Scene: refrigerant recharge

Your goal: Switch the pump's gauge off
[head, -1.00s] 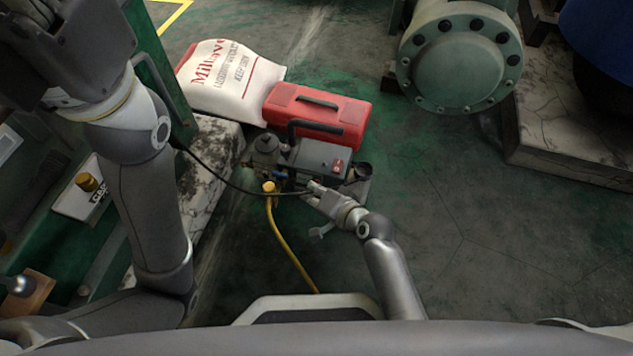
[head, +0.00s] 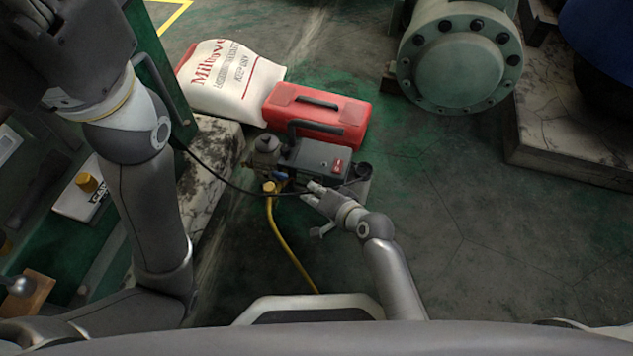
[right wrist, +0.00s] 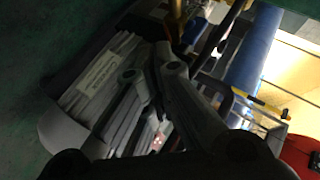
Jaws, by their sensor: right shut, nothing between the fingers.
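The pump (head: 316,160) is a dark grey box on the floor with a black handle, a red-and-white switch patch (head: 338,165) on its top and a yellow hose (head: 283,238) at its left. A gauge cannot be made out clearly. My right gripper (head: 311,191) is shut and empty at the pump's near side; whether it touches is unclear. In the right wrist view its fingers (right wrist: 160,75) lie close over the pump's ribbed, labelled side (right wrist: 100,85). My left arm comes in at the left; its gripper is not visible.
A red case (head: 320,112) and a white sack (head: 232,80) lie behind the pump. A black cable (head: 225,181) runs across to the pump. A green flanged machine (head: 458,60) stands at the back right. The floor at right is clear.

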